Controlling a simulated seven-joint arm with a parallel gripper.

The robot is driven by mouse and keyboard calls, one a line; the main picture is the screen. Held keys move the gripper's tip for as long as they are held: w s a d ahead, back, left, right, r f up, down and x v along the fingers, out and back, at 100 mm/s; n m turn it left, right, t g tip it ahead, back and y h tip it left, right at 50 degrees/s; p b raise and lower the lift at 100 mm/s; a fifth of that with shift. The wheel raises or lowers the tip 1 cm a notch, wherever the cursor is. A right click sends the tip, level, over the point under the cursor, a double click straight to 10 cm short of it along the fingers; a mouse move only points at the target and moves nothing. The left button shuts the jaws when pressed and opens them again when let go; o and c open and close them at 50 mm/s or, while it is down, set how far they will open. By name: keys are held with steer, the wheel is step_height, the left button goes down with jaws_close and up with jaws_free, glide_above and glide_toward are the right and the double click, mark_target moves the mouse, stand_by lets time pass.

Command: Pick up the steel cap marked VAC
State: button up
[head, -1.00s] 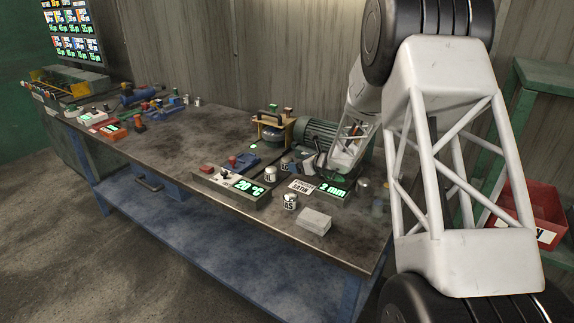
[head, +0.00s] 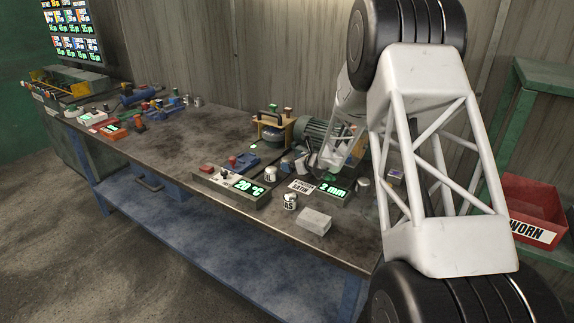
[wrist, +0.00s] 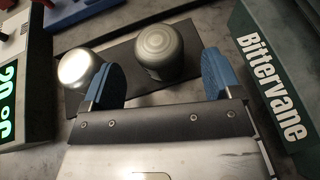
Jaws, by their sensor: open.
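My gripper (wrist: 160,80) is open, with blue-padded fingers, and points along the bench between the display box and the machine. In the wrist view a grey steel cap (wrist: 158,48) stands upright on a dark plate (wrist: 122,66), between and slightly beyond the fingertips, not gripped. A second, brighter cap (wrist: 80,68) stands just outside the left finger. I cannot read a mark on either cap there, so I cannot tell which is VAC. In the head view these caps seem to be the rear one (head: 286,164) and the front one (head: 270,174); the gripper is largely hidden by my arm.
The display box with green digits (wrist: 12,95) is left of the gripper; a dark green Bittervane housing (wrist: 270,85) is close on the right. Another labelled cap (head: 290,201) and a grey block (head: 314,221) stand near the bench front. A red WORN bin (head: 535,210) is at right.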

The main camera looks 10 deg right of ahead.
steer(key=shift+x, duration=1.05)
steer(key=c, duration=1.1)
